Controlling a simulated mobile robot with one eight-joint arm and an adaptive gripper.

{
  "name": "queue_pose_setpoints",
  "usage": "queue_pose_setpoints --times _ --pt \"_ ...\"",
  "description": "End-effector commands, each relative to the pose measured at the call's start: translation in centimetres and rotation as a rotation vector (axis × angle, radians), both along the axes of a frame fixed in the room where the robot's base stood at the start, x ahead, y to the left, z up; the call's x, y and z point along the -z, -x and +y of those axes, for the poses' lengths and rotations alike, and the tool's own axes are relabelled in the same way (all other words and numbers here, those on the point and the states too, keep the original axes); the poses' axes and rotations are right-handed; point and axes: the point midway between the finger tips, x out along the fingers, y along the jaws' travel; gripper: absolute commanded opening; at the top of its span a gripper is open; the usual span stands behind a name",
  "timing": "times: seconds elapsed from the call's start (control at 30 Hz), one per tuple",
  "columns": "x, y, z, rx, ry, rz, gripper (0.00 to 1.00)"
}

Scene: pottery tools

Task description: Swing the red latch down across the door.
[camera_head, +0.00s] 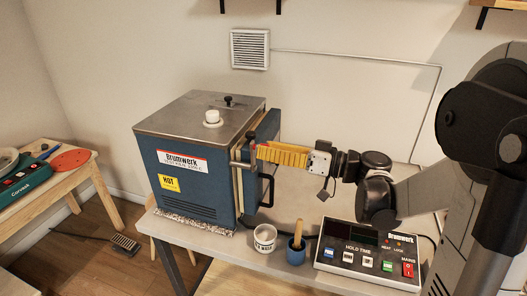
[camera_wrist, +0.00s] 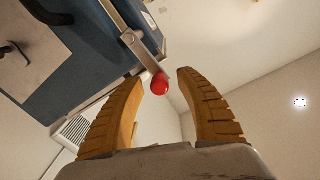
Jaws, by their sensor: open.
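The latch shows in the wrist view as a flat metal bar (camera_wrist: 143,52) ending in a round red knob (camera_wrist: 160,84). The knob sits between my two yellow fingertips, with room visible on both sides. My gripper (camera_head: 257,153) is open at the kiln's right front edge, its ribbed fingers pointing left. In the head view the latch's red part (camera_head: 253,140) stands up beside the fingertips, partly hidden by them. The blue kiln door (camera_head: 265,130) with its black handle (camera_head: 268,190) is on the kiln's right side. I cannot tell whether the knob touches a finger.
The blue kiln (camera_head: 190,185) stands on a grey table. In front are a white jar (camera_head: 265,240), a blue cup (camera_head: 296,254) with a wooden-handled tool, and a control box (camera_head: 368,258) below my arm.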

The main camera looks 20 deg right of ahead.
Motion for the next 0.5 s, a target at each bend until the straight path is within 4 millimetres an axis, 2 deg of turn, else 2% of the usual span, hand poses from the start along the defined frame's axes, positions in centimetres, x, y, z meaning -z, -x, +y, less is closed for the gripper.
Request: queue_pose_setpoints --times 0.13,0.37,0.4,0.47,0.5 --pt "0.01 -0.51 0.67 0.000 0.000 0.000 0.43" --pt "-0.03 -0.57 0.71 0.001 0.000 0.000 0.43" --pt "-0.03 -0.57 0.70 0.001 0.000 0.000 0.39" --pt "-0.02 -0.56 0.70 0.001 0.000 0.000 0.21" --pt "-0.02 -0.56 0.70 0.001 0.000 0.000 0.09"
